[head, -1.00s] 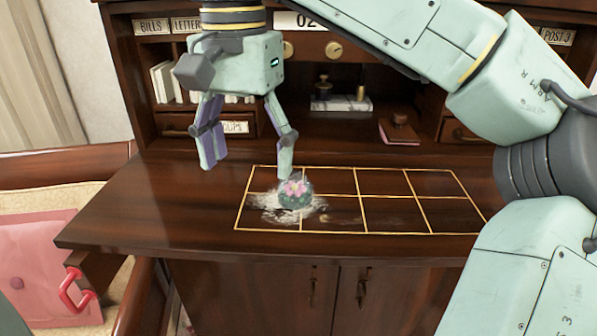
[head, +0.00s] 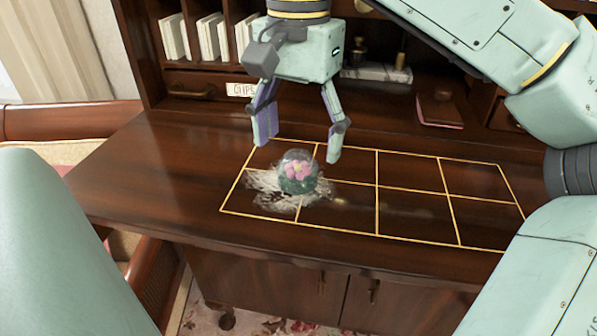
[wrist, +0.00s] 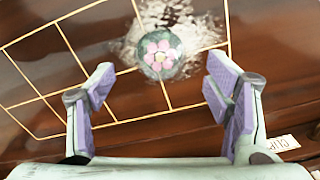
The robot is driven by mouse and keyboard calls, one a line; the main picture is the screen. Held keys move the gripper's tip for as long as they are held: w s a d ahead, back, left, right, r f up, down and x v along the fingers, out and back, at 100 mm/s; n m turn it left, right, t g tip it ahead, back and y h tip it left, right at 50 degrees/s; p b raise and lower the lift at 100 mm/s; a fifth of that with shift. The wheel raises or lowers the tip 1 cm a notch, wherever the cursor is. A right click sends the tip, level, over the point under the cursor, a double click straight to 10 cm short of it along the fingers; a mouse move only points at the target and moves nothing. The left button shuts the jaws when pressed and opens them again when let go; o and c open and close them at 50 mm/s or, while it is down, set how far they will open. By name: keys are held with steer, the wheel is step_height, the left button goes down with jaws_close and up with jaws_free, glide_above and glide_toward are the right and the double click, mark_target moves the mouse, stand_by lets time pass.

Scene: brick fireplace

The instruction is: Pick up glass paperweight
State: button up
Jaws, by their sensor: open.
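The glass paperweight (head: 298,173) is a clear dome with a pink flower inside. It sits on the desk at the left part of a gold-lined grid, on a whitish smudge. My gripper (head: 304,146) is open and empty, pointing down above and behind the paperweight. In the wrist view the paperweight (wrist: 160,54) lies beyond the fingertips of my gripper (wrist: 165,83), centred between them and apart from both fingers.
The dark wooden desk (head: 150,190) has clear room left of the grid (head: 410,206). Behind stand pigeonholes with books (head: 205,40), a drawer with a label, a pale slab with small items (head: 378,72), and a reddish-brown notebook (head: 438,110).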

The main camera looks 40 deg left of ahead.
mark_target(297, 153)
step_height(297, 153, down, 5)
steer(key=shift+s+p, duration=0.1)
steer(key=shift+p, duration=0.25)
steer(key=shift+c, duration=0.2)
steer(key=c, duration=1.4)
steer(key=shift+r, duration=0.1)
steer(key=shift+c, duration=0.2)
steer(key=shift+r, duration=0.8)
steer(key=shift+d+r+b, duration=0.25)
steer(key=shift+r+b, duration=0.05)
steer(key=shift+r, duration=0.15)
steer(key=shift+d+r+b, duration=0.2)
steer(key=shift+r+b, duration=0.05)
steer(key=shift+r, duration=0.2)
steer(key=s+d, duration=0.1)
steer(key=d, duration=0.3)
steer(key=s+d+r, duration=0.1)
steer(key=d, duration=0.4)
steer(key=s+d+b, duration=0.1)
steer(key=d, duration=0.3)
steer(key=shift+d+r, duration=0.2)
steer(key=shift+d, duration=0.05)
steer(key=shift+s+d, duration=0.15)
steer(key=shift+d, duration=0.55)
